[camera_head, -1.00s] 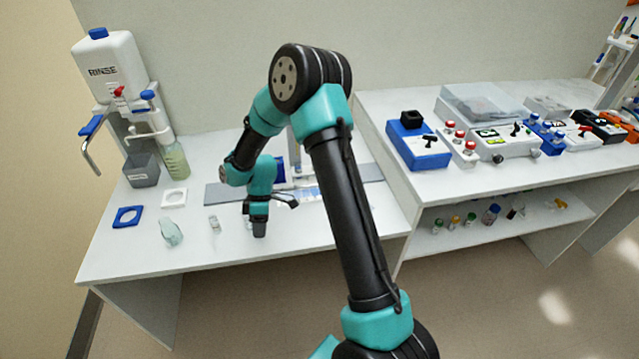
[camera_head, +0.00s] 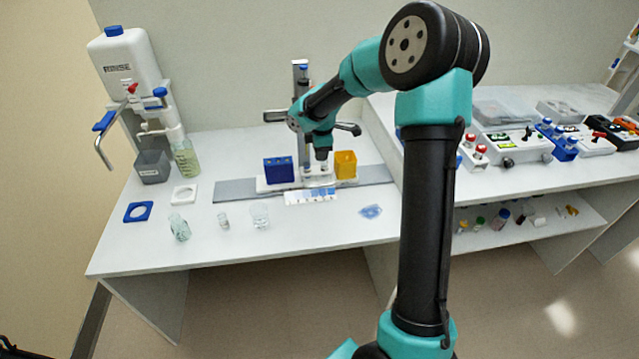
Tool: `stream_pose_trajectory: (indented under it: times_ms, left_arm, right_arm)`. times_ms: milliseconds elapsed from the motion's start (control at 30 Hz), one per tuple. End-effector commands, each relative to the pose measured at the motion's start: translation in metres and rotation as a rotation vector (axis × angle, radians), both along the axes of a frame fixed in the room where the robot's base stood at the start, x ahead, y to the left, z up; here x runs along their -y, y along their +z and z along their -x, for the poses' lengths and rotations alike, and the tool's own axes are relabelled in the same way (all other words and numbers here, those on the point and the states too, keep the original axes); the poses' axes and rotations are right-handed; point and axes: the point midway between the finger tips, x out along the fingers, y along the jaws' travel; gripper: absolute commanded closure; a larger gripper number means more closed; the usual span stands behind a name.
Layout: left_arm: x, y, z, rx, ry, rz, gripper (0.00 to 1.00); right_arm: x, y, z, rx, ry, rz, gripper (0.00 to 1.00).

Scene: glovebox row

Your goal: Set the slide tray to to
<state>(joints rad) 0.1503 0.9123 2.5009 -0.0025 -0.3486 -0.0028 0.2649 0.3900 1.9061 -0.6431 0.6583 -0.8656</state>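The slide tray looks to be the white carriage (camera_head: 264,186) on a long grey rail (camera_head: 235,191) at the back of the left bench. A dark blue block with holes (camera_head: 279,171) stands on its left part and a yellow holder (camera_head: 346,165) at its right. A blue-and-white marked strip (camera_head: 311,197) lies along its front. My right gripper (camera_head: 321,160) points down over the tray between the blue block and the yellow holder. Whether it touches anything, and how far its fingers are apart, is too small to tell. My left gripper is not in view.
An upright post (camera_head: 300,75) rises behind the tray. Glassware, including a clear beaker (camera_head: 260,215), stands at the front left. A blue patch (camera_head: 371,211) lies at the right. My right arm hides part of the right bench.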

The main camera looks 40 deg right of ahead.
Motion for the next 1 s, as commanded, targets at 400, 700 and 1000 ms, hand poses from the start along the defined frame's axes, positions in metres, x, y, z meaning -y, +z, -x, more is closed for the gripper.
stream_pose_trajectory:
  times_ms: [400, 700, 1000]
  left_arm:
    - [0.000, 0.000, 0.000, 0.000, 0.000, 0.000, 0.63]
    - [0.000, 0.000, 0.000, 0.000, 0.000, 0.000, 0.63]
    - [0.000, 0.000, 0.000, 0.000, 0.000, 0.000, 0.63]
  right_arm:
    - [0.005, -0.053, -0.008, -0.005, 0.001, -0.001, 0.62]
    - [0.010, -0.104, -0.016, -0.005, 0.000, -0.002, 0.62]
    - [0.014, -0.151, -0.024, -0.004, 0.000, -0.001, 0.62]
